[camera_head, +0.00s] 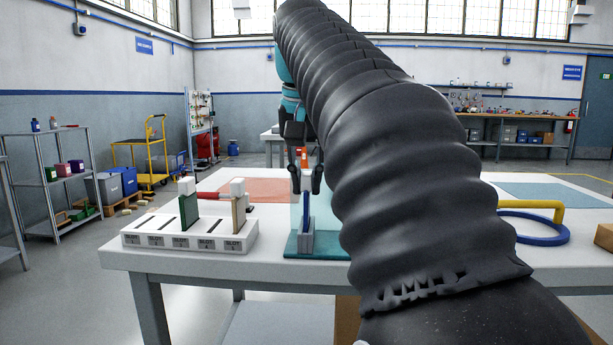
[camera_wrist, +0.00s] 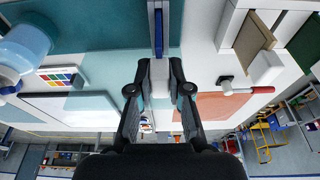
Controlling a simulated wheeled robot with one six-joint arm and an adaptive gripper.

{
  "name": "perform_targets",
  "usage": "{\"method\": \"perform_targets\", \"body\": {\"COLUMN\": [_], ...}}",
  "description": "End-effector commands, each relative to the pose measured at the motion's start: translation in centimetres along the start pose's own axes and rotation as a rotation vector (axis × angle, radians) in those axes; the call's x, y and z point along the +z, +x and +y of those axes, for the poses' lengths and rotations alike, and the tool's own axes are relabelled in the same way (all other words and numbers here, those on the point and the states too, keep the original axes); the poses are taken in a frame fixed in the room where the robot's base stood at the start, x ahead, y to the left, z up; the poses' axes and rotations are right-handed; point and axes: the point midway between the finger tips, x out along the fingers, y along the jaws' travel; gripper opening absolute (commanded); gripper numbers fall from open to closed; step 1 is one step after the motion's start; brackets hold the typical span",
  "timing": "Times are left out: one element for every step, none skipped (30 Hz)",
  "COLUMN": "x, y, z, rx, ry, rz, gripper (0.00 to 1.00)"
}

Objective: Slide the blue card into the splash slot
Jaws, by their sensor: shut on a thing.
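The blue card (camera_head: 307,203) stands upright below my gripper (camera_head: 306,182), with a pale tab at its top. Its lower end meets the grey slot block (camera_head: 302,243) on the teal base (camera_head: 325,246); how deep it sits is hard to tell. In the wrist view, my gripper (camera_wrist: 159,82) is shut on the pale tab (camera_wrist: 159,72), and the blue card (camera_wrist: 158,35) extends beyond it into the grey block. A clear splash panel stands beside it on the teal base. The arm hides part of the base and panel.
A white slotted rack (camera_head: 190,243) stands left of the teal base, holding a green card (camera_head: 189,210) and a tan card (camera_head: 238,215). A red-handled tool (camera_head: 210,195) lies behind. A blue ring (camera_head: 533,230) with a yellow handle is at right.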

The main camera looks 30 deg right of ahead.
Motion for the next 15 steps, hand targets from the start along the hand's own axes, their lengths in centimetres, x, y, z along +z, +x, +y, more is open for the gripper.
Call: {"method": "perform_targets", "body": {"x": [0.06, 0.07, 0.09, 0.07, 0.06, 0.06, 0.06, 0.06, 0.06, 0.06, 0.06, 0.06, 0.06, 0.06, 0.05], "y": [0.17, 0.24, 0.31, 0.21, 0.19, 0.19, 0.19, 0.19, 0.19, 0.19, 0.18, 0.18, 0.19, 0.19, 0.16], "z": [0.00, 0.00, 0.00, 0.00, 0.00, 0.00, 0.00, 0.00, 0.00, 0.00, 0.00, 0.00, 0.00, 0.00, 0.00], "rx": [0.000, 0.000, 0.000, 0.000, 0.000, 0.000, 0.000, 0.000, 0.000, 0.000, 0.000, 0.000, 0.000, 0.000, 0.000], "ry": [0.000, 0.000, 0.000, 0.000, 0.000, 0.000, 0.000, 0.000, 0.000, 0.000, 0.000, 0.000, 0.000, 0.000, 0.000], "rz": [0.000, 0.000, 0.000, 0.000, 0.000, 0.000, 0.000, 0.000, 0.000, 0.000, 0.000, 0.000, 0.000, 0.000, 0.000], "gripper": [0.00, 0.00, 0.00, 0.25, 0.33, 0.43, 0.47, 0.47, 0.47, 0.47, 0.47, 0.47, 0.47, 0.47, 0.47]}}
